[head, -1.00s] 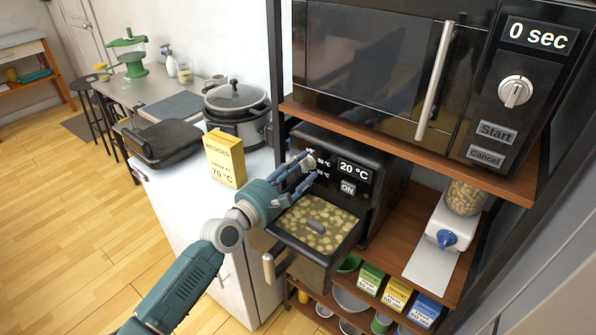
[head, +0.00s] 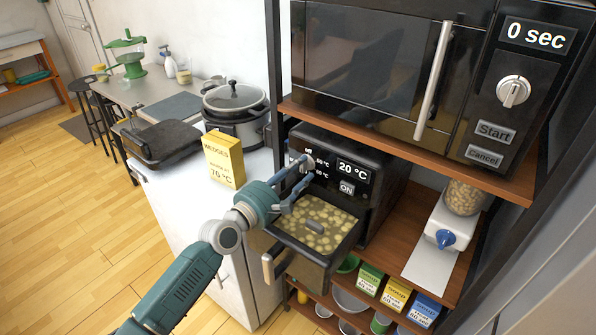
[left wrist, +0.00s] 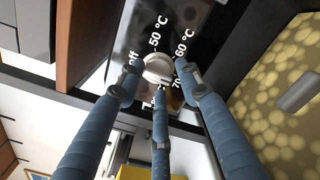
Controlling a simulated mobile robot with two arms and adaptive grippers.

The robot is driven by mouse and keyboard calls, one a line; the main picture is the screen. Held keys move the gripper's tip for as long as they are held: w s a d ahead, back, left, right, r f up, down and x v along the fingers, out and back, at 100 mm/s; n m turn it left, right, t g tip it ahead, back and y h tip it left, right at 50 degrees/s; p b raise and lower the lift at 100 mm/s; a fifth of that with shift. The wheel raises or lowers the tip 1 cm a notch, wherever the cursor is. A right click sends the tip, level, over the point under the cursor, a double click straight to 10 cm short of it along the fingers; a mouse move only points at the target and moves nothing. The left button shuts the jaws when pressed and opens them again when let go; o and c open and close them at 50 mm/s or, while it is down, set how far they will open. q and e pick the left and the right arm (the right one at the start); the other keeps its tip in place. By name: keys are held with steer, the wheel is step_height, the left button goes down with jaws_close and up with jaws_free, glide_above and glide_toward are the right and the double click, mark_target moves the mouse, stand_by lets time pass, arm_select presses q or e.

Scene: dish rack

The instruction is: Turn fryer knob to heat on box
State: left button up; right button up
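The black fryer (head: 376,205) stands on the shelf under the microwave, its display reading 20 °C. Its pale round knob (left wrist: 157,68) shows in the left wrist view, ringed by marks off, 50, 60 and 70 °C. Its exact setting is hard to tell. The yellow box (head: 223,158), marked WEDGES and 70 °C, stands on the white counter. My left gripper (head: 300,181) is at the fryer's front, its blue fingers spread apart. In the left wrist view its fingertips (left wrist: 158,80) surround the knob closely; contact is unclear. My right gripper is out of view.
The fryer's basket (head: 318,226), full of yellowish pieces, sticks out below the knob, close to my fingers. A microwave (head: 375,60) and its shelf are above. A slow cooker (head: 236,105) stands behind the box. A dispenser (head: 446,235) is at right.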

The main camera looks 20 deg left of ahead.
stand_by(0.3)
arm_select(q)
steer(key=shift+s+r, duration=0.1)
steer(key=shift+s, duration=0.05)
steer(key=shift+s+a, duration=0.2)
steer(key=shift+s, duration=0.25)
steer(key=shift+s+a, duration=0.15)
steer(key=shift+s, duration=0.15)
steer(key=shift+s+a+p, duration=0.2)
steer(key=shift+s+p, duration=0.2)
steer(key=shift+s, duration=0.2)
steer(key=shift+v, duration=2.4)
